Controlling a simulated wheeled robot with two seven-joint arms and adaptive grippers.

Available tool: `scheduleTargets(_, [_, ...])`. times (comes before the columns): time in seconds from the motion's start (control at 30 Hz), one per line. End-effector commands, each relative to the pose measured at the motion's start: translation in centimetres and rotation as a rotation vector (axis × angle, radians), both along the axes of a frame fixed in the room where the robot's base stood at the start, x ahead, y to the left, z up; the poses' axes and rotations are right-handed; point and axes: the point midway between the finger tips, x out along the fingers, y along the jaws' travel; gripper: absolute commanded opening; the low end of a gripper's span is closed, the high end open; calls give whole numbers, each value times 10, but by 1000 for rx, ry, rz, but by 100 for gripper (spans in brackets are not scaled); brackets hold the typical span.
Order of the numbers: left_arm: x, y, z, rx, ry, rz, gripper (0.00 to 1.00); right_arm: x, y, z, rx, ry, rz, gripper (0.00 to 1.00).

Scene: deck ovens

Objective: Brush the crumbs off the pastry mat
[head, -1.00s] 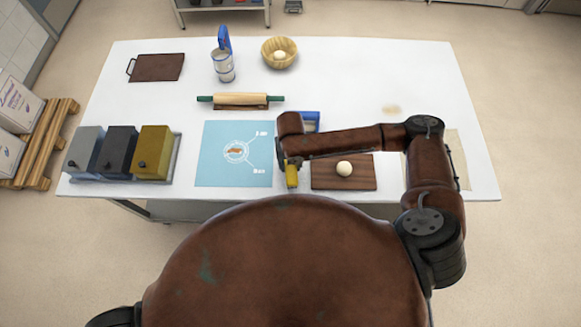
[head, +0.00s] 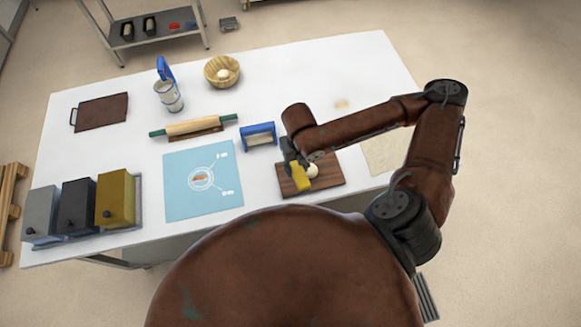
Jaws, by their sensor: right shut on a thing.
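The light blue pastry mat (head: 178,203) lies flat at the table's near side, with white printed marks. A small orange-brown patch (head: 199,180) shows inside its printed circle; single crumbs are too small to make out. My right gripper (head: 295,168) points down to the right of the mat, over the left part of a dark wooden board. It is shut on a yellow thing (head: 301,184), perhaps a brush; its full shape is partly hidden by the gripper. My left gripper is not in view.
A pale dough ball (head: 312,171) sits on the wooden board (head: 328,182), close to the yellow thing. A blue-framed holder (head: 258,135) and a rolling pin (head: 195,128) lie behind. Grey, black and yellow bins (head: 116,198) stand left of the mat.

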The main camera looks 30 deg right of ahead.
Motion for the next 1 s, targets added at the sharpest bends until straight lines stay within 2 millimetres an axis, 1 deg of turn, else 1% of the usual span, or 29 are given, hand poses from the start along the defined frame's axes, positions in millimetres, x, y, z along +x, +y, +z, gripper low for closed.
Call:
scheduleTargets(0.2, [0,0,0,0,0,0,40,0,0,0,0,-1,0,5])
scheduleTargets(0.23, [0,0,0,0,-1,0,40,0,0,0,0,-1,0,29])
scheduleTargets(0.47, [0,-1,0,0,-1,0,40,0,0,0,0,-1,0,13])
scheduleTargets(0.57, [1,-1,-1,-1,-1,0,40,1,0,-1,0,-1,-5,12])
scheduleTargets(0.67, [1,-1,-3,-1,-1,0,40,2,1,-2,0,-2,-56,12])
scheduleTargets(0.77, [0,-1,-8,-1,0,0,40,6,3,-4,0,-3,-185,12])
scheduleTargets(0.87, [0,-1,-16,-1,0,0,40,11,5,-6,0,-6,-387,12])
scheduleTargets(1.0, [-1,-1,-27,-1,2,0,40,19,9,-9,0,-7,-722,12])
